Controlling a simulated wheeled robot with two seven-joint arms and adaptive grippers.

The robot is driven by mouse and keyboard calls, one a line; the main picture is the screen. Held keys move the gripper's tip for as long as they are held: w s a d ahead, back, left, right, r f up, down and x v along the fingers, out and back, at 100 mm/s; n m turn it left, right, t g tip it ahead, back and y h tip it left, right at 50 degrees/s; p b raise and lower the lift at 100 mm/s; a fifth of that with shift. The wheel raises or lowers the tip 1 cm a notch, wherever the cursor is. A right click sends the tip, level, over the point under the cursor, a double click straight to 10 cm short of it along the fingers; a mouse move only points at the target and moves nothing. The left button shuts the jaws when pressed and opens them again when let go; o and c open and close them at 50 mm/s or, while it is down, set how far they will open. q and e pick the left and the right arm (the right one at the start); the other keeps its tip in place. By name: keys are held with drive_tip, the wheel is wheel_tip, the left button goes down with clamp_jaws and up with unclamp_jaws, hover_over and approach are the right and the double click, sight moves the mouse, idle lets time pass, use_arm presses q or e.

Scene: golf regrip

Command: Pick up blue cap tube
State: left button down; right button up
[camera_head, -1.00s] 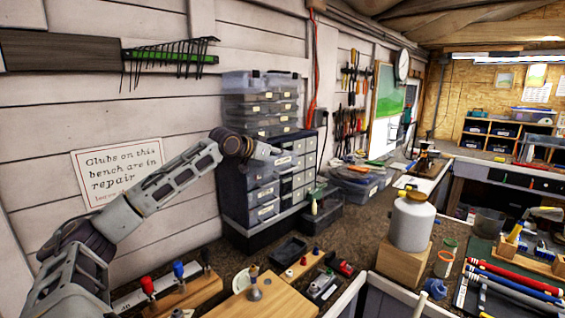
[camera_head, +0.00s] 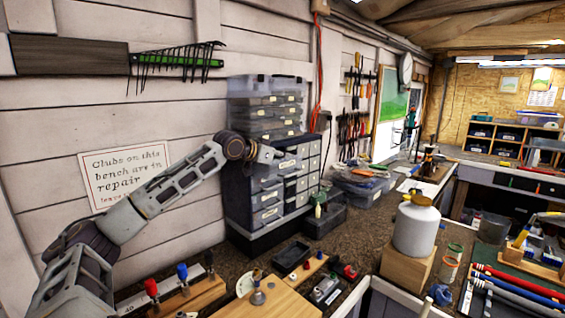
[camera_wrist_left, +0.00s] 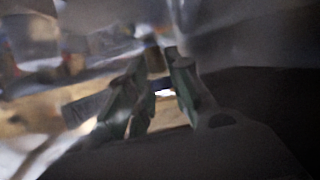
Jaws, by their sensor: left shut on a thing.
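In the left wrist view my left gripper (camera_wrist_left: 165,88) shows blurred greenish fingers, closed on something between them. In the head view my left arm reaches in from the left to the front of the drawer cabinet (camera_head: 270,205). The fingers and the held tube cannot be made out clearly there. My right gripper is not in view.
A small pale bottle with a greenish top (camera_head: 318,210) shows beside the cabinet. A black tray (camera_head: 291,255), a wooden board (camera_head: 265,300) and a wooden block with red and blue handled tools (camera_head: 190,296) are in front. A large white jar (camera_head: 415,228) stands on a wood block at right.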

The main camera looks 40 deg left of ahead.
use_arm(q)
drive_tip(key=shift+r, duration=0.15)
drive_tip(key=shift+r+p, duration=1.7)
drive_tip(key=shift+r, duration=3.1)
